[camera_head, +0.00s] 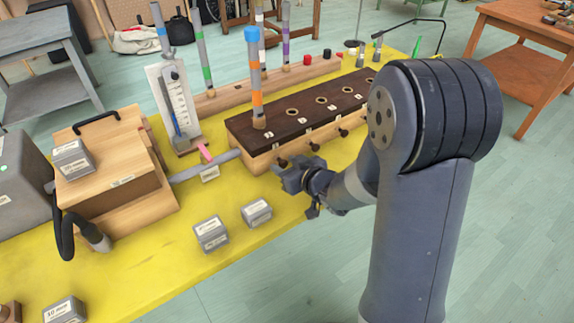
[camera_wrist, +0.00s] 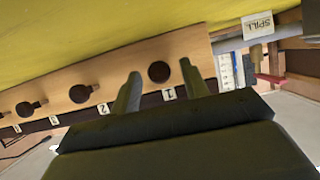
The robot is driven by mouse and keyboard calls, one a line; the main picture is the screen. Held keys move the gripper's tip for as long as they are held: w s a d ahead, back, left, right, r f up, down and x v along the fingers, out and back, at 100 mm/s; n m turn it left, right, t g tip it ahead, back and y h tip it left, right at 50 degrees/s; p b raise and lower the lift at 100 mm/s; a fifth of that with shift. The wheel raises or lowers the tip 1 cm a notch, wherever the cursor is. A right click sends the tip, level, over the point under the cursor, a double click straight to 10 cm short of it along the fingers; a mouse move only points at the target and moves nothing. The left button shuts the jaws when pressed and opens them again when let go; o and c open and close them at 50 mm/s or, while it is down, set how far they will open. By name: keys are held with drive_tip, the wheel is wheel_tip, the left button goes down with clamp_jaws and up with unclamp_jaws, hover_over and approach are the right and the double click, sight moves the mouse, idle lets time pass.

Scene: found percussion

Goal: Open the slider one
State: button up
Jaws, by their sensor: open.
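The slider box (camera_head: 258,163) is a pale wooden block with a dark top, holed along its length, on the yellow table. Dark round knobs stick out of its front, with number labels above. The slider one knob (camera_wrist: 159,71) shows in the wrist view as a dark round end beside label 1 (camera_wrist: 169,95). My gripper (camera_head: 291,174) is at the box's front near the label 1 end. In the wrist view its two fingers (camera_wrist: 160,78) are open, one each side of the knob, with gaps visible. Whether they reach around the knob in depth is unclear.
A pipe with the SPILL tag (camera_wrist: 257,24) joins the box end to a wooden bellows box (camera_head: 115,185). A striped tube (camera_head: 256,85) stands in the first hole. Small grey weights (camera_head: 211,233) lie on the yellow table (camera_head: 165,262). More knobs (camera_wrist: 80,94) line the front.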

sight(284, 167)
clamp_jaws()
idle(0.4)
drive_tip(key=shift+s+d, duration=0.45)
drive_tip(key=shift+s, duration=0.2)
drive_tip(key=shift+s+d, duration=0.4)
drive_tip(key=shift+s, duration=0.2)
unclamp_jaws()
drive_tip(key=p+v, duration=0.1)
drive_tip(key=v, duration=0.9)
drive_tip(key=shift+s+d+p, duration=0.2)
drive_tip(key=shift+s+p, duration=0.05)
drive_tip(key=shift+p, duration=0.15)
drive_tip(key=shift+w, duration=0.1)
